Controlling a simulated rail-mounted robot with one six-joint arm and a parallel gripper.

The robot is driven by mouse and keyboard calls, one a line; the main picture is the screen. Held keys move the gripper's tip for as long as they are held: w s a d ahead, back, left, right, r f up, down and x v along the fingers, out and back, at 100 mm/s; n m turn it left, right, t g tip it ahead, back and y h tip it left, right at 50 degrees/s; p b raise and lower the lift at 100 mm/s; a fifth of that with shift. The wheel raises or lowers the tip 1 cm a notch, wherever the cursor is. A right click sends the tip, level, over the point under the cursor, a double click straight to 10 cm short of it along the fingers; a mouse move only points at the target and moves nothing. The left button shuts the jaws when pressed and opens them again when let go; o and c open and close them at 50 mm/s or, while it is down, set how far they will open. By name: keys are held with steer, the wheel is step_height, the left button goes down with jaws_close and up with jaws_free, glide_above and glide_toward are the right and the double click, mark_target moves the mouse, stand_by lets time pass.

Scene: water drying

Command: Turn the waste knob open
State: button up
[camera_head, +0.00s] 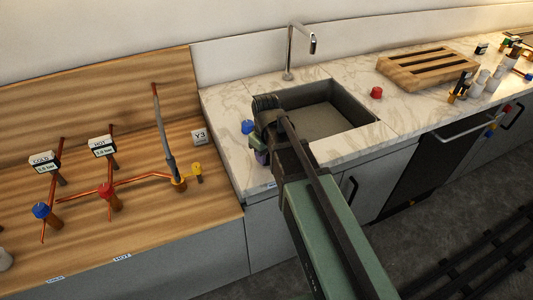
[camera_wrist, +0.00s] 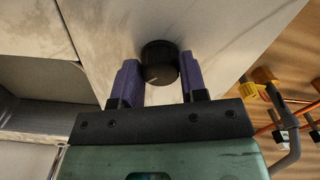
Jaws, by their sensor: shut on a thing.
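The waste knob, a round black knob (camera_wrist: 160,62) with a light pointer mark on its face, shows in the wrist view on the pale marble counter. My gripper (camera_wrist: 158,78) has its two purple fingers on either side of the knob and is shut on it. In the head view my gripper (camera_head: 260,152) is at the counter's left part, beside the sink's near left corner. There my arm and gripper hide the black knob.
A blue knob (camera_head: 248,127) stands close left of my gripper, and a red knob (camera_head: 376,92) right of the sink (camera_head: 345,125). A tall faucet (camera_head: 289,52) rises behind. Copper pipes (camera_head: 140,181) with a yellow valve (camera_head: 197,170) lie left on the wooden panel.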

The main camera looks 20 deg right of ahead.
steer(key=m, duration=0.4)
steer(key=shift+m, duration=0.3)
steer(key=m, duration=0.4)
steer(key=shift+a, duration=0.1)
steer(key=shift+m, duration=0.3)
steer(key=o, duration=0.9)
step_height(320, 180, up, 11)
steer(key=p, duration=1)
steer(key=shift+f+p, duration=0.1)
steer(key=shift+p, duration=0.3)
